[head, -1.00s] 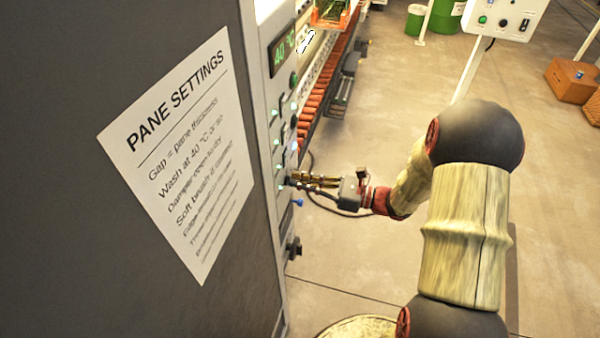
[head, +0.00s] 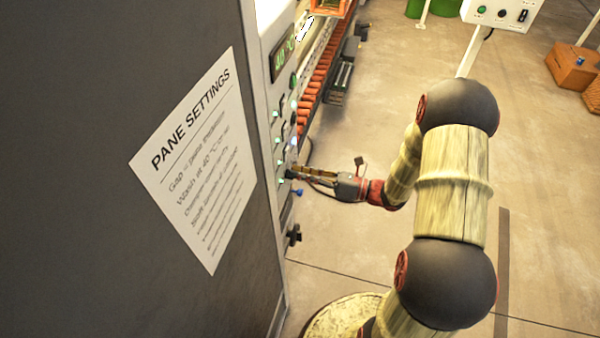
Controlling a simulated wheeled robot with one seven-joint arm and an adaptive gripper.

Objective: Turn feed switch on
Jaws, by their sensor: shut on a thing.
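The grey control panel (head: 272,90) on the washer's side is seen at a steep slant, with a green display (head: 283,60), small lit lamps and several dark switches. I cannot tell which of them is the feed switch. My gripper (head: 294,171) is at the lower part of this panel, its fingers pointing left at a small dark switch there. The fingers are shut on this switch, which they mostly hide. A blue knob (head: 299,192) sits just below the fingers.
The dark washer side with a "PANE SETTINGS" sheet (head: 200,160) fills the left. A roller conveyor (head: 318,85) runs behind the panel. A white control box (head: 502,12) on a post and brown boxes (head: 574,68) stand at the back right. Floor between is clear.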

